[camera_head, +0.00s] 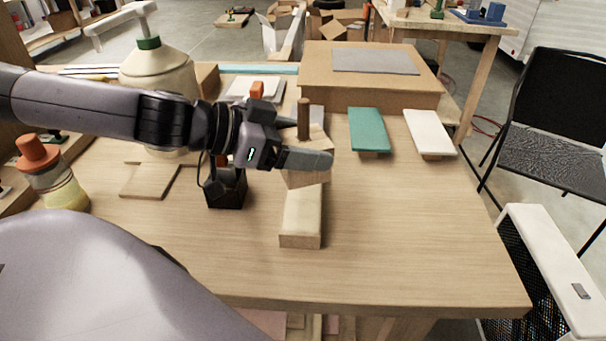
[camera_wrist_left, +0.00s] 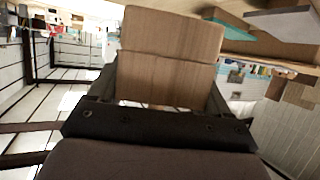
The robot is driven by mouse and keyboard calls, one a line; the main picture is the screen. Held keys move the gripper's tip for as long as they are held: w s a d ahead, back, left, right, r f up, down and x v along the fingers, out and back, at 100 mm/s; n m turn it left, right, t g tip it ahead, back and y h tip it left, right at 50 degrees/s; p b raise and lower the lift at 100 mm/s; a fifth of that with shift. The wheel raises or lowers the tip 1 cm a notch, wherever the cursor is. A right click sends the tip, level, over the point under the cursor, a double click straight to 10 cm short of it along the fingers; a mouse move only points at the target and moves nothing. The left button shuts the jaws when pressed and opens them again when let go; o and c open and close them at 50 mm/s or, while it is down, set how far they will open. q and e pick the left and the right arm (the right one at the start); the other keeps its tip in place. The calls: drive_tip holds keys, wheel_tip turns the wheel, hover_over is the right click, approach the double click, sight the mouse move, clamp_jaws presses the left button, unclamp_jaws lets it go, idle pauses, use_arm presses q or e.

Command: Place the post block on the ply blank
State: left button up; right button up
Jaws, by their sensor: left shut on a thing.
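The post block (camera_head: 308,172) is a light wooden block with a brown upright dowel. My left gripper (camera_head: 308,152) is shut on it, and its fingers hide part of it. In the left wrist view the block (camera_wrist_left: 170,60) fills the space between the fingers. A thin, flat square of plywood (camera_head: 150,180), which looks like the ply blank, lies on the bench at the left, well left of the held block. A pale, long wooden piece (camera_head: 300,222) lies just below the block in the picture; I cannot tell whether they touch. My right gripper is not in view.
A black device (camera_head: 226,190) stands between the plywood and the pale piece. A glue bottle (camera_head: 52,178) and a large cream bottle (camera_head: 158,72) stand at the left. Green (camera_head: 368,128) and white (camera_head: 428,132) boards and a cardboard box (camera_head: 370,88) are farther back. The bench's right front is clear.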

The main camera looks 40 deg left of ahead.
use_arm(q)
wheel_tip(320, 180, down, 4)
drive_tip(key=shift+f+b, duration=0.1)
drive_tip(key=shift+b, duration=0.75)
drive_tip(key=shift+f, duration=0.5)
drive_tip(key=o, duration=0.9)
